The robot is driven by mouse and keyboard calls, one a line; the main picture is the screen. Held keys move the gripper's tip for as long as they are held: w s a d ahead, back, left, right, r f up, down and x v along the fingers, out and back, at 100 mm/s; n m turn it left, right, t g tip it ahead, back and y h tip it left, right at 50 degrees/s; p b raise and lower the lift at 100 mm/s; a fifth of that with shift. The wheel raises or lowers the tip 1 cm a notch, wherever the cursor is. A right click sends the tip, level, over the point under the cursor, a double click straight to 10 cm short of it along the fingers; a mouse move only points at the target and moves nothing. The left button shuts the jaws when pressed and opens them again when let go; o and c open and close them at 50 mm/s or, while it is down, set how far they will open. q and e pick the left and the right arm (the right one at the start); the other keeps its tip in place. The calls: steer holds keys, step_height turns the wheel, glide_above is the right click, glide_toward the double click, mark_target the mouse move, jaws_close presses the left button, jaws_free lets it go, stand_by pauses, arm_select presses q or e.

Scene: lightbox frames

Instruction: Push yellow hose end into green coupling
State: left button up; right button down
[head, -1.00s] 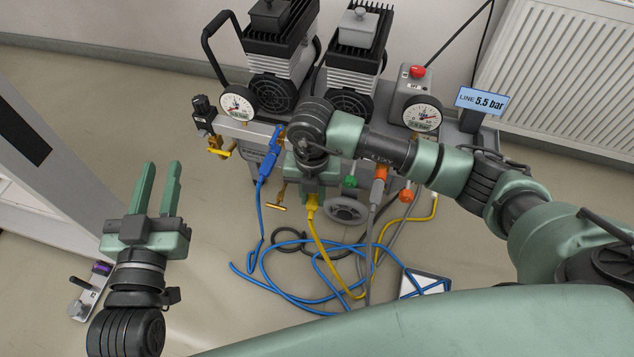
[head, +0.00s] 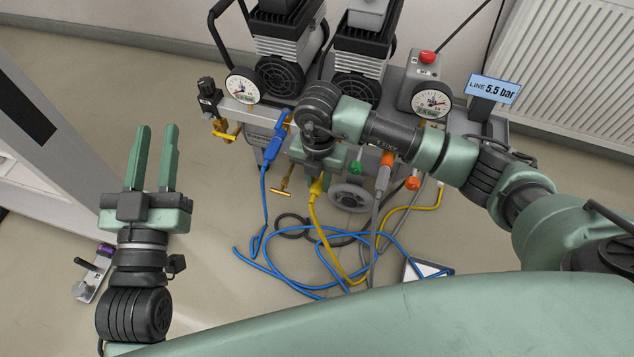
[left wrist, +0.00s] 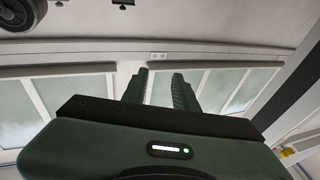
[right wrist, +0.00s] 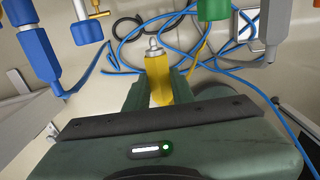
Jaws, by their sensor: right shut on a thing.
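My right gripper (right wrist: 159,84) is shut on the yellow hose end (right wrist: 157,68), whose metal tip points away from the gripper in the right wrist view. The yellow hose end shows below the gripper in the head view (head: 317,188). The green coupling (head: 355,168) is just right of the gripper, under the compressor stand; in the right wrist view it shows at the top, right of the hose tip (right wrist: 214,9). The hose end and coupling are apart. My left gripper (head: 156,135) is open and empty, far left of the stand.
A blue connector (head: 275,148) with a blue hose is left of my right gripper. An orange coupling (head: 388,160) with a grey hose is to the right. Loose hoses (head: 290,270) lie on the floor. Gauges and a 5.5 bar sign (head: 494,89) stand above.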

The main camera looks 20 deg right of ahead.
steer(key=shift+w+d+b, duration=0.3)
steer(key=shift+w+d, duration=0.05)
steer(key=shift+w, duration=0.15)
steer(key=shift+w+d, duration=0.3)
steer(key=shift+w, duration=0.15)
steer(key=shift+w+d+b, duration=0.3)
steer(key=shift+w+b, duration=0.15)
steer(key=shift+b, duration=0.1)
arm_select(q)
steer(key=s+r+t+h, duration=0.2)
steer(key=s+r+t, duration=0.3)
steer(key=r, duration=0.4)
steer(key=shift+s+t+h, duration=0.25)
steer(key=shift+t+h, duration=0.05)
steer(key=shift+t, duration=0.2)
arm_select(e)
steer(key=shift+w+d, duration=0.3)
steer(key=shift+w, duration=0.15)
arm_select(q)
steer(key=shift+a, duration=0.1)
arm_select(e)
steer(key=shift+r, duration=0.1)
arm_select(q)
steer(key=shift+w+f+g+y, duration=0.4)
steer(key=shift+w+f+g, duration=0.1)
steer(key=shift+w+f, duration=0.25)
